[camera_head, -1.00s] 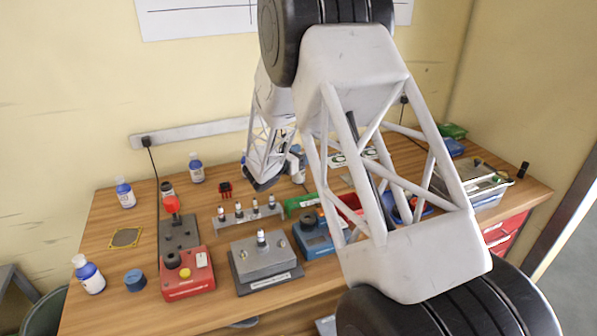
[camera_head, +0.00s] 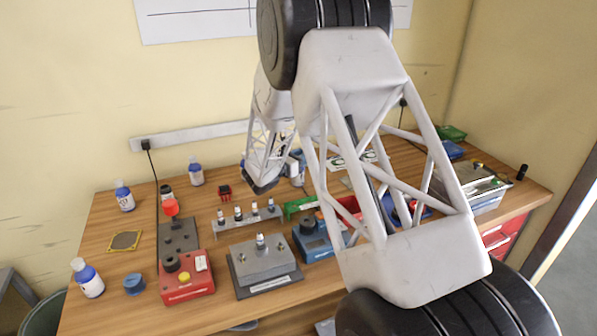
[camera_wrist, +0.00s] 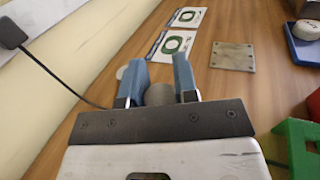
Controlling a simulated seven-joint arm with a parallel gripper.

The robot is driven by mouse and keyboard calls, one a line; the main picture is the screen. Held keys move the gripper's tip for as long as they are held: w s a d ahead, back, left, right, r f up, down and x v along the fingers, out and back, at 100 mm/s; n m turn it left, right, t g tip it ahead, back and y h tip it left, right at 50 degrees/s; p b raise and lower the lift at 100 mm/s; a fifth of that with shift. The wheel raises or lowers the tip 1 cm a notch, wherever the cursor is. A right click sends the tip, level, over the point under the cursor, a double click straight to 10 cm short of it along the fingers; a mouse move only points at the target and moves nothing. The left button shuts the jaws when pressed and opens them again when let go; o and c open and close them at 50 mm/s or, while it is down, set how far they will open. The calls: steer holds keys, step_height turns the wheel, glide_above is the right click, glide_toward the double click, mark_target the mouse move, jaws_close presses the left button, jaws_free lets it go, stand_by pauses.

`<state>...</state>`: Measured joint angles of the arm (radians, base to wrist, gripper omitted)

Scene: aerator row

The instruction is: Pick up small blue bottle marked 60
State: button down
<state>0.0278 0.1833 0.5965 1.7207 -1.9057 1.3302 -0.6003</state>
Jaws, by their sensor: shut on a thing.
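My gripper (camera_wrist: 158,88) is shut, with its two blue fingers on either side of a round grey top. This appears to be the cap of a small bottle (camera_wrist: 159,94); its body is hidden below. In the head view the blue bottle (camera_head: 299,172) shows partly beside my wrist, at the back of the bench. I cannot read a 60 on it. Whether its base touches the bench is not clear. Other blue-and-white bottles stand at the back (camera_head: 196,173), far left (camera_head: 125,197) and front left (camera_head: 89,279).
The wooden bench (camera_head: 120,265) holds a red-based device (camera_head: 187,287), a grey block fixture (camera_head: 262,262), a row of small parts on a rack (camera_head: 240,220) and a blue device (camera_head: 318,240). Printed cards (camera_wrist: 175,43) and a metal plate (camera_wrist: 232,56) lie beyond my fingers. A cable runs at left.

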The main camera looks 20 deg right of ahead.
steer(key=shift+r, duration=0.1)
step_height(320, 180, up, 10)
stand_by(0.7)
stand_by(0.5)
